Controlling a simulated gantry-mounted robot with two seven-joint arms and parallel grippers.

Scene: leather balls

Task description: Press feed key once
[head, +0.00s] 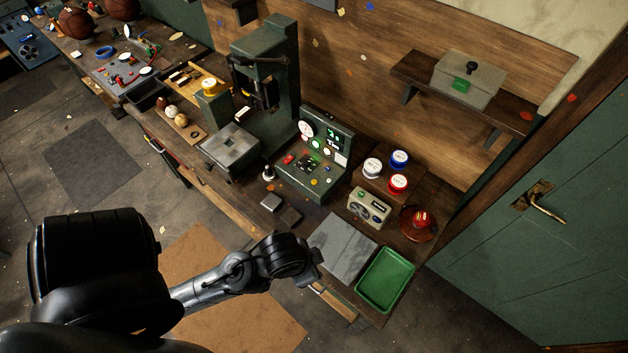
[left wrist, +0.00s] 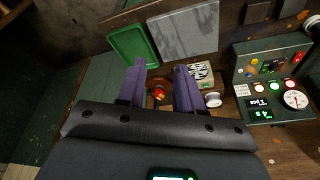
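A green control panel (head: 314,158) with a round gauge, lit display and several coloured buttons stands mid-bench. It also shows in the left wrist view (left wrist: 244,77). No label reading feed is legible, so I cannot tell which control is the feed key. A small beige box (head: 369,207) with dials stands to its right. A red button (head: 421,219) sits on a round base further right. My left gripper (left wrist: 160,68) has its two purple fingers apart with nothing held; the red button shows beyond the gap. In the head view its fingers are not distinct. My right gripper is not in view.
A grey mat (head: 343,247) and a green tray (head: 386,279) lie at the bench's near right end. White, blue and red-topped round containers (head: 398,183) stand behind the beige box. A tall green press (head: 271,90) stands left of the panel.

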